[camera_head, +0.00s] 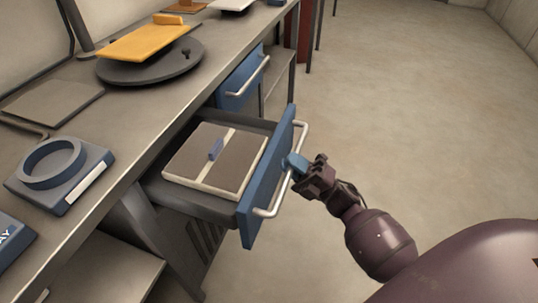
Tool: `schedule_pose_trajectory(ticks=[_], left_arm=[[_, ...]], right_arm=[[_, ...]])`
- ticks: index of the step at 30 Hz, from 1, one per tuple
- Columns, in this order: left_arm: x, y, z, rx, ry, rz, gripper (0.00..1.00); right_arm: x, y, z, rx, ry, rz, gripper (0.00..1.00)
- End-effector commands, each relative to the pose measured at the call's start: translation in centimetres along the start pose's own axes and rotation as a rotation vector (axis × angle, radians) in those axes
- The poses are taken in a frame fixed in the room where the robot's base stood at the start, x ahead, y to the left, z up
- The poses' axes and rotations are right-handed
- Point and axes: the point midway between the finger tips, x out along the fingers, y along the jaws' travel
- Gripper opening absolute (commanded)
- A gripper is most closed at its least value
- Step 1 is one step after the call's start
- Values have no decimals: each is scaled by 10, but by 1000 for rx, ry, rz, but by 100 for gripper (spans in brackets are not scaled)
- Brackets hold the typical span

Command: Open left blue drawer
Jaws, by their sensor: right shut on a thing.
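A blue-fronted drawer (259,203) is pulled well out of the grey workbench in the middle of the view. Inside it lies a flat brown box with cream edges and a small blue tab (188,158). A metal bar handle (283,195) runs along the drawer's front. My right gripper (297,165) is at the middle of this handle, shut on it; its fingertips partly hide the bar. A second blue drawer (240,83) with its own handle (250,77) sits farther along the bench. My left gripper is not in view.
The workbench top (125,133) holds a dark round disc (166,70) with an orange plate (148,41) over it, and a blue-grey block with a ring (62,178). The floor (420,110) right of the bench is clear.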

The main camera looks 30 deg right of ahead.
Motion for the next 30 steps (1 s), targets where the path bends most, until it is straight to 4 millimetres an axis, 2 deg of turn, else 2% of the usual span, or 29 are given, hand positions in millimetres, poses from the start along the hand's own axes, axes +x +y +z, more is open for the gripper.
schedule_pose_trajectory(ticks=[3, 9, 23, 24, 28, 30], left_arm=[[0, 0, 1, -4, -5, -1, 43], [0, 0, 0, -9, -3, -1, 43], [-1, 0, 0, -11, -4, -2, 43], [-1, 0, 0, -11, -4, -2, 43], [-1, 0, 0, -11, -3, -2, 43], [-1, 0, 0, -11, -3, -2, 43]], right_arm=[[-15, 10, 0, -1, 0, -2, 0], [-29, 19, 0, 0, -1, 0, 0], [-32, 21, 0, 0, 0, -1, 0], [-32, 21, 0, 0, 0, -1, 21], [-32, 21, 0, 0, 0, 0, 41], [-32, 21, 0, 0, 0, 0, 41]])
